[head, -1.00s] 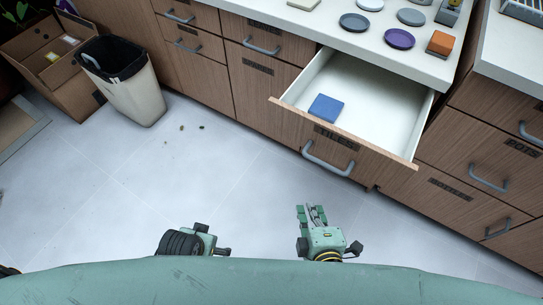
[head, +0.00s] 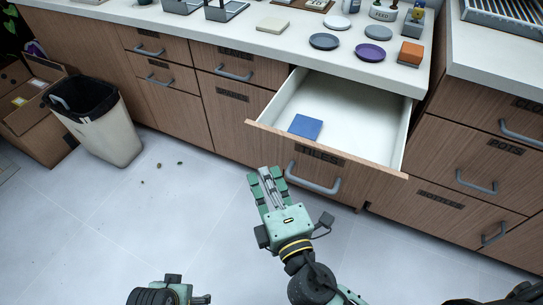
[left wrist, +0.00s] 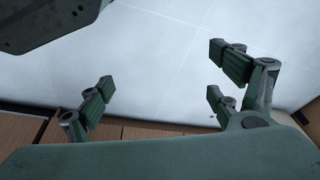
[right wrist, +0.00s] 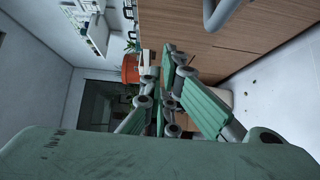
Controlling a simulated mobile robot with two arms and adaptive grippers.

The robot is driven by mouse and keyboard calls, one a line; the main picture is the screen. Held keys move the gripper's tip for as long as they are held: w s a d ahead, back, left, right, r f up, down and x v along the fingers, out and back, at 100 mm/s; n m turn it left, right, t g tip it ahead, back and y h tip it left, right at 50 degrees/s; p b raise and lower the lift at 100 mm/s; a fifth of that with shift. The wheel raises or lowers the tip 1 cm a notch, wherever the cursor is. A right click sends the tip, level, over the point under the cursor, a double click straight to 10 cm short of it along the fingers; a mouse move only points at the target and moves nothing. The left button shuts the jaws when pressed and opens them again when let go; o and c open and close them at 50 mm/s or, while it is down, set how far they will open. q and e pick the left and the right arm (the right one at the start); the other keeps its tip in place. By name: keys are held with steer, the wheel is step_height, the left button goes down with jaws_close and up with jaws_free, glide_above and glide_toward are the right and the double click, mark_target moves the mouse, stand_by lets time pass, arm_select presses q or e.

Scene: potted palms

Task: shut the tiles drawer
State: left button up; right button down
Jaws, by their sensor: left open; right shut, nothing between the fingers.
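The tiles drawer (head: 335,165) is pulled well out from the wooden cabinet in the head view. Its label reads TILES and it has a grey bar handle (head: 312,181). A blue tile (head: 305,126) lies inside near the front left. My right gripper (head: 265,180) is shut and empty, just left of the handle and in front of the drawer front; I see no clear contact. A grey handle also shows at the top of the right wrist view (right wrist: 222,12). My left gripper is open and empty over pale floor in the left wrist view (left wrist: 165,95).
The counter (head: 270,38) above holds round saucers, a purple one (head: 370,52) among them, and an orange block (head: 411,51). A bin (head: 100,120) and a cardboard box (head: 35,110) stand at left. The floor in front is mostly clear.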

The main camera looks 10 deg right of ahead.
arm_select(q)
steer(key=shift+s+f, duration=0.2)
steer(key=shift+f, duration=1.1)
arm_select(e)
steer(key=shift+w+d, duration=0.35)
steer(key=shift+w, duration=0.45)
steer(key=shift+w+d, duration=0.3)
steer(key=shift+w, duration=0.5)
steer(key=shift+w+d, duration=0.35)
steer(key=shift+w, duration=0.45)
